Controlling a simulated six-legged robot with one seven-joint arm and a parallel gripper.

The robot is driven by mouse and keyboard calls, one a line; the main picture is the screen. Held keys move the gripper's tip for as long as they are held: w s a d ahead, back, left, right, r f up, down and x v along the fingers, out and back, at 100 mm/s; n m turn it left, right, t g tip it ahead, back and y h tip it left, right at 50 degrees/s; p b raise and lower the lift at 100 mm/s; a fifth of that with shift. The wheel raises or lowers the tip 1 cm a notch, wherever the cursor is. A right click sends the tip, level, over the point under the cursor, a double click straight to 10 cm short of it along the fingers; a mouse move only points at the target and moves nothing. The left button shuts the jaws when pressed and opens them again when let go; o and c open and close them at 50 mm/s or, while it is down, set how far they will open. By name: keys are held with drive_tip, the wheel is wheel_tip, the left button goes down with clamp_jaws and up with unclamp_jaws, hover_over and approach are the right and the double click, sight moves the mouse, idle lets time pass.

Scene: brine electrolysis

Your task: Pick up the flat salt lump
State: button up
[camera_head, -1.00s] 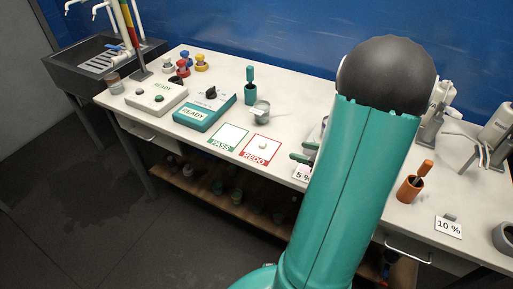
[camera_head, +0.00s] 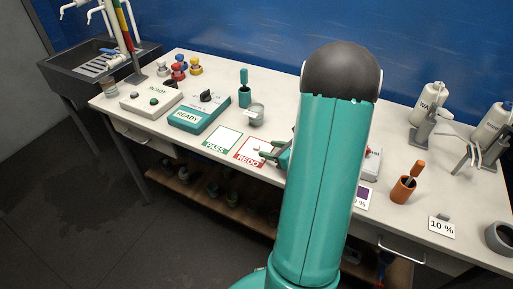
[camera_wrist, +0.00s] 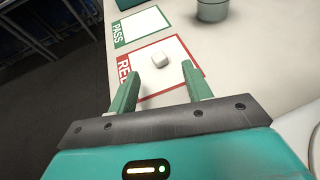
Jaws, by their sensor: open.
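The flat salt lump (camera_wrist: 160,60) is a small whitish block lying on the red-bordered REDO card (camera_wrist: 146,54) in the wrist view. My gripper (camera_wrist: 161,69) is open, with one green finger on either side of the lump's line. The lump shows just beyond and between the fingertips, and nothing is held. I cannot tell the fingers' height above the card. In the head view my gripper (camera_head: 270,154) is over the right part of the REDO card (camera_head: 246,160); I cannot clearly make out the lump there.
The green-bordered PASS card (camera_head: 222,140) lies to the left. A grey cup (camera_head: 256,116) stands behind the cards, also visible in the wrist view (camera_wrist: 212,10). A teal READY device (camera_head: 200,113) is further left. An orange holder (camera_head: 403,188) and a 10 % label (camera_head: 441,228) are to the right.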

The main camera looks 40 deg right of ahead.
sight(259, 147)
drive_tip(key=x, duration=0.4)
drive_tip(key=shift+w+f, duration=0.15)
clamp_jaws()
